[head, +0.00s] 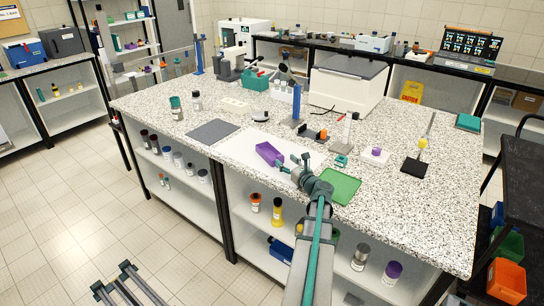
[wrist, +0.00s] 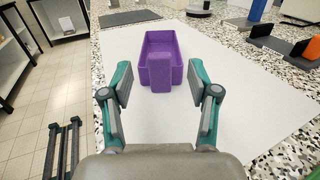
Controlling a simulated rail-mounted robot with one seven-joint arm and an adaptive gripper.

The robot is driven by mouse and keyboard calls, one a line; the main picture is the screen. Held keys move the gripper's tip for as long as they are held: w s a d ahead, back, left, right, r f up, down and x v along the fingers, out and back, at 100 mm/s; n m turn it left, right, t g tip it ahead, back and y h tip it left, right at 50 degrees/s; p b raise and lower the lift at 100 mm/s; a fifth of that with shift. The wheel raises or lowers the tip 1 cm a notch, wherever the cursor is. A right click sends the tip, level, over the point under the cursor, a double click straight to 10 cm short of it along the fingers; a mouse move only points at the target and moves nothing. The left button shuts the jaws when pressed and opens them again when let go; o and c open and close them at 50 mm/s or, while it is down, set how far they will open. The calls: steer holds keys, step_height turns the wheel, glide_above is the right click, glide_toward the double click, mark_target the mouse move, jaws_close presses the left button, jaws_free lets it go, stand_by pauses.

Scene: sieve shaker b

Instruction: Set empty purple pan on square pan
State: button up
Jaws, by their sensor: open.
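The purple pan (head: 268,153) is a small rectangular open tray lying on a white sheet near the bench's front edge. In the wrist view the purple pan (wrist: 179,65) is straight ahead, its tab facing me, and its visible inside looks empty. My gripper (head: 296,162) is open just right of the pan in the head view. In the wrist view my gripper (wrist: 160,86) has its fingers apart, either side of the tab's line and nearer to me, holding nothing. A flat grey square (head: 213,131) and a green square tray (head: 343,187) lie nearby; I cannot tell which is the square pan.
The white sheet (wrist: 115,130) is otherwise bare around the pan. A blue post (head: 297,105) and small orange and black parts (head: 321,135) stand behind it. A white block with a purple top (head: 375,157) sits to the right. A large white box (head: 346,85) stands at the back.

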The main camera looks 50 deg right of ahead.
mark_target(281, 156)
steer(key=shift+p+x, duration=0.9)
steer(key=shift+x, duration=1.95)
steer(key=shift+s, duration=0.1)
jaws_close()
